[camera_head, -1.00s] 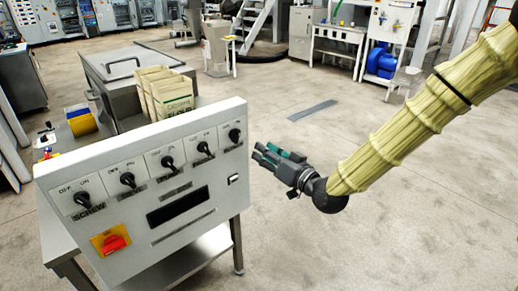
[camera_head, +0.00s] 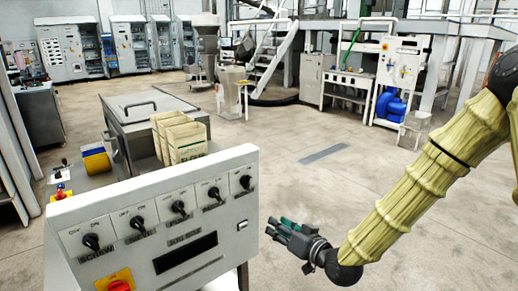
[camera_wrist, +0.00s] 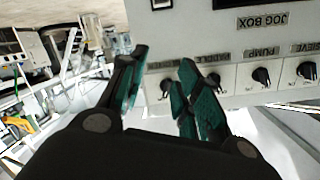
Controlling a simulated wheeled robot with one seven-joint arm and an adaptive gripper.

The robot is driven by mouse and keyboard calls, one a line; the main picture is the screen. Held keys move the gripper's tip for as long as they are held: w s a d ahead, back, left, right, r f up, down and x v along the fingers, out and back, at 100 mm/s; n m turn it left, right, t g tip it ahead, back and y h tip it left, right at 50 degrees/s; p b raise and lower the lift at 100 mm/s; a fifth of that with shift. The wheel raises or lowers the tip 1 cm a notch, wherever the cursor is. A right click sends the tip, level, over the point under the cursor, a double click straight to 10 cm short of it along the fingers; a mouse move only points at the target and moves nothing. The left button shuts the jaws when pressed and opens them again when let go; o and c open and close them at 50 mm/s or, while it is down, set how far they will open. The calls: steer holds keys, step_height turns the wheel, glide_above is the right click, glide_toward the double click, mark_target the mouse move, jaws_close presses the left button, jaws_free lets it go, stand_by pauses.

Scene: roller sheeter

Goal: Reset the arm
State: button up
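My arm, in a yellow ribbed sleeve, comes in from the right in the head view. My gripper (camera_head: 280,228) is at its end, dark with green finger pads, pointing left towards the control panel (camera_head: 213,220) and just right of its edge. In the wrist view the fingers of my gripper (camera_wrist: 160,75) stand apart with nothing between them. The panel (camera_wrist: 228,82) appears upside down there, behind the right-hand fingers. It carries several black rotary knobs and a red switch on a yellow plate (camera_head: 115,281). Whether the fingers touch the panel cannot be told; a gap shows in the head view.
A steel cabinet (camera_head: 150,105) with paper bags (camera_head: 183,137) stands behind the panel. A white workbench (camera_head: 347,85) and blue machine (camera_head: 390,105) are at the back. White stairs (camera_head: 275,55) rise behind. The floor (camera_head: 320,190) between is clear.

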steer(key=s+d+f+m+g+h+p, duration=0.1)
steer(key=s+d+f+g+h, duration=0.15)
steer(key=s+f, duration=0.75)
steer(key=s+d+f+m+g+h, duration=0.1)
steer(key=s+d+f+g+h, duration=0.2)
steer(key=s+f, duration=0.75)
steer(key=s+d+f+g+h+p, duration=0.1)
steer(key=s+d+f+g, duration=0.2)
steer(key=s+f, duration=0.4)
steer(key=s+d+f+g+h, duration=0.2)
steer(key=s+d+f+g, duration=0.2)
steer(key=s, duration=0.8)
step_height(320, 180, down, 3)
steer(key=shift+s+d+f+p, duration=0.15)
steer(key=shift+s+d+p, duration=0.15)
steer(key=shift+d, duration=0.65)
steer(key=shift+w+g+h, duration=0.1)
steer(key=shift+g+h, duration=0.15)
steer(key=shift+o, duration=0.3)
